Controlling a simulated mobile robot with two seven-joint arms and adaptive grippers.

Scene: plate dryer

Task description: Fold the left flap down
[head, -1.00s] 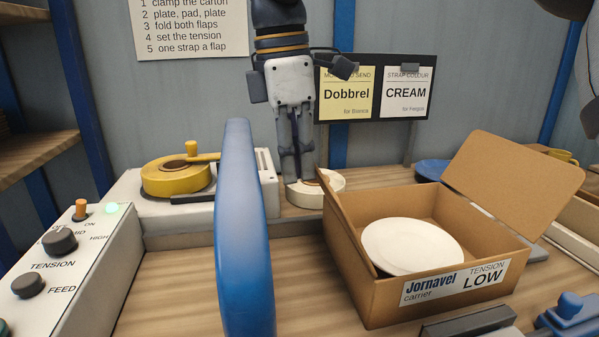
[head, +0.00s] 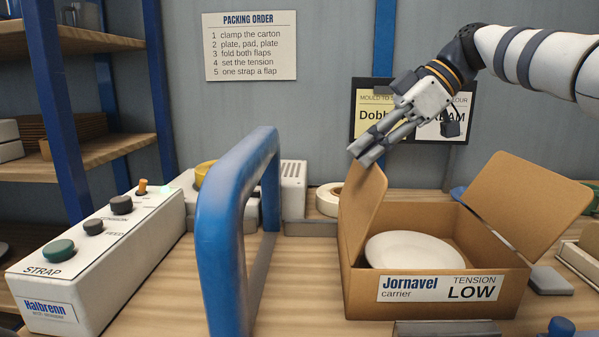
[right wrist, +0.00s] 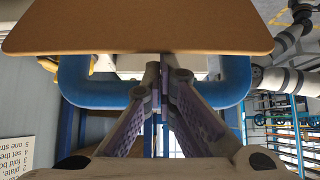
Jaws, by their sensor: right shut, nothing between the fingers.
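The open brown carton (head: 350,295) stands on the bench with a white plate (head: 410,249) inside. Its left flap (head: 362,210) stands up, close to upright. The right flap (head: 528,205) stands up, leaning outward to the right. My right gripper (head: 362,153) is shut and empty, its fingertips at the top edge of the left flap; I cannot tell if they touch. In the right wrist view a broad brown flap (right wrist: 140,28) spans the top, near the shut fingers. My left gripper is not in view.
A blue arch (head: 217,240) stands left of the carton. A control box (head: 110,250) with knobs is at the far left. A roll of cream strap (head: 328,200) is behind the carton's left side. A sign board (head: 370,110) hangs on the back wall.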

